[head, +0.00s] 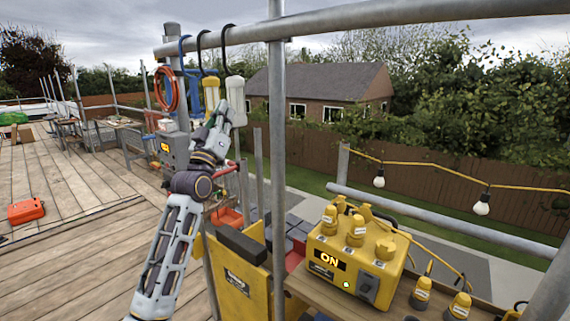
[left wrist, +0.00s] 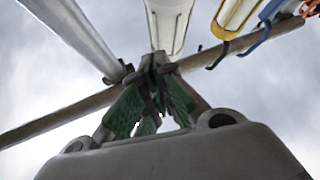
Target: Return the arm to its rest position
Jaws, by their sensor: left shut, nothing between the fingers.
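My left arm rises from the lower left of the head view, and its gripper (head: 220,108) is raised beside hanging items on the scaffold. A white item (head: 236,98) hangs on a black hook right by the fingertips, and a yellow one (head: 211,92) hangs just left of it. In the left wrist view the green-padded fingers (left wrist: 155,90) are closed together with nothing between them. The white item (left wrist: 168,25) shows just beyond the fingertips; I cannot tell if they touch. My right gripper is not in view.
A scaffold rail (head: 380,14) crosses above, and an upright pole (head: 278,160) stands right of my arm. A yellow power box (head: 355,255) marked ON sits on a plank at the lower right. An orange case (head: 26,211) lies on the open wooden deck (head: 80,185) at left.

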